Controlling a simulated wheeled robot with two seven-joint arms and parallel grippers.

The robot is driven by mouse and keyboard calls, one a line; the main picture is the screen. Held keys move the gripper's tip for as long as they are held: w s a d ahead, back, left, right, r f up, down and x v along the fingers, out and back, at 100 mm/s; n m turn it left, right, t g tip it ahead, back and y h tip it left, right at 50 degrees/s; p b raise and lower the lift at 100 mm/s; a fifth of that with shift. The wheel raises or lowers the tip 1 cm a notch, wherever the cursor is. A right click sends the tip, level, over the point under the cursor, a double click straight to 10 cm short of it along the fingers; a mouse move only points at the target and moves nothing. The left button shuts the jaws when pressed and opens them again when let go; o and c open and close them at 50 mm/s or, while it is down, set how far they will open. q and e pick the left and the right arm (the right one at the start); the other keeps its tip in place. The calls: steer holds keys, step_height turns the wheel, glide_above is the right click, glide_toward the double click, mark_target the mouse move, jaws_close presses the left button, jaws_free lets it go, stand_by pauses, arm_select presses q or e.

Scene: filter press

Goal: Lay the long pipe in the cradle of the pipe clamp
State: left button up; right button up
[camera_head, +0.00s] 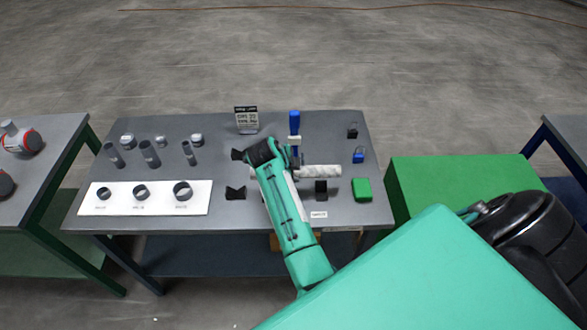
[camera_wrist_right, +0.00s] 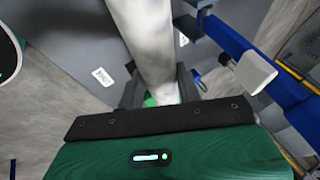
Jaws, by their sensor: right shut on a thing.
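The long pipe (camera_head: 322,171) is a pale mottled grey cylinder lying crosswise, roughly level, over the right half of the table. In the right wrist view the pipe (camera_wrist_right: 147,40) runs from the top edge down between the dark fingers. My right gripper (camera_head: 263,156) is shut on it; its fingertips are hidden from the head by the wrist. The blue upright handle (camera_head: 294,122), apparently of the pipe clamp, stands just behind the pipe. A black block (camera_head: 321,189) is in front of the pipe's right part, and a notched black block (camera_head: 236,192) is left of my forearm. I cannot tell whether the pipe touches a cradle. My left gripper is out of view.
A white board (camera_head: 150,210) with several dark rings lies at left front, with short tubes and caps behind it. A small sign (camera_head: 246,120) stands at the back. A green block (camera_head: 362,190) and small blue item (camera_head: 358,155) are at right. A green box (camera_head: 455,185) stands beside the table.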

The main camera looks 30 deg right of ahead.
steer(key=shift+w, duration=0.2)
steer(key=shift+s+a+f+b, duration=0.1)
steer(key=shift+s+f+b, duration=0.15)
steer(key=shift+b, duration=0.15)
steer(key=shift+f, duration=0.2)
steer(key=shift+f+b, duration=0.4)
steer(key=shift+b, duration=0.05)
steer(key=shift+w+f, duration=0.1)
steer(key=shift+f, duration=0.3)
steer(key=shift+f+b, duration=0.95)
steer(key=shift+b, duration=0.1)
steer(key=shift+f+b, duration=0.5)
steer(key=shift+f, duration=0.15)
steer(key=shift+f+b, duration=0.55)
steer(key=shift+f, duration=0.3)
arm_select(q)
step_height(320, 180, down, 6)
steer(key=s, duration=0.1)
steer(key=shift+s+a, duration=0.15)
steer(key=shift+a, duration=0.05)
